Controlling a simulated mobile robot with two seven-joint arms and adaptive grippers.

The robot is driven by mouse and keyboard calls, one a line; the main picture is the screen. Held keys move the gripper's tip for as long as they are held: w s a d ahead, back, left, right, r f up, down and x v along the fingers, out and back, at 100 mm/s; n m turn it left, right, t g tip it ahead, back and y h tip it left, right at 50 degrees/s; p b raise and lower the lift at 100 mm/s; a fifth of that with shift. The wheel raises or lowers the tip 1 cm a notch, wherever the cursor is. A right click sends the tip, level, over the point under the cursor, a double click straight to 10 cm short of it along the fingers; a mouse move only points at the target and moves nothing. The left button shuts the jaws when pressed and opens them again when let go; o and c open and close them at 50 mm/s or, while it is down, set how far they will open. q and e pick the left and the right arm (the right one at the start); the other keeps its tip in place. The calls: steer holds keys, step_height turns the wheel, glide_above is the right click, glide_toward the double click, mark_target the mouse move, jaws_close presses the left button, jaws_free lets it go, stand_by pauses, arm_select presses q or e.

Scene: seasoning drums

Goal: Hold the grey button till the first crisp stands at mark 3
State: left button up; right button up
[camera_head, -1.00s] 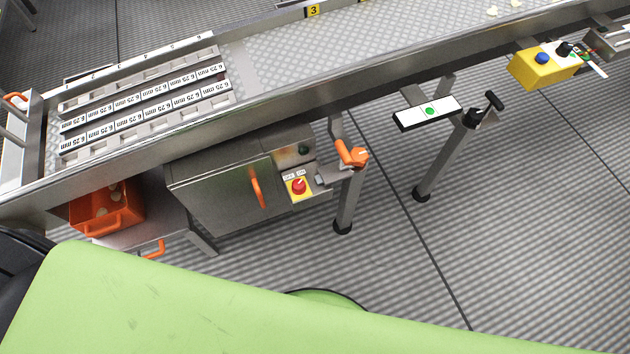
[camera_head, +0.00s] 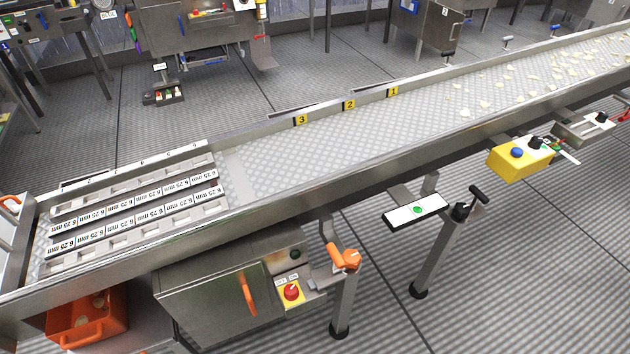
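The yellow mark 3 plate (camera_head: 301,120) is on the far rail of the long metal conveyor (camera_head: 330,135), left of the mark 2 plate (camera_head: 349,104) and mark 1 plate (camera_head: 393,92). Pale crisps lie scattered on the belt at the right; the leftmost crisps (camera_head: 465,113) lie to the right of mark 1. A yellow control box (camera_head: 507,165) with a blue button (camera_head: 517,152) and a black knob (camera_head: 535,142) hangs at the near side. I cannot make out a grey button. Neither of my grippers is in view.
Under the conveyor are a steel cabinet (camera_head: 215,300) with a red button (camera_head: 291,292), an orange crank (camera_head: 345,258) and an orange bin (camera_head: 100,325). A white panel with a green button (camera_head: 417,210) juts out. Floor is open at the lower right.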

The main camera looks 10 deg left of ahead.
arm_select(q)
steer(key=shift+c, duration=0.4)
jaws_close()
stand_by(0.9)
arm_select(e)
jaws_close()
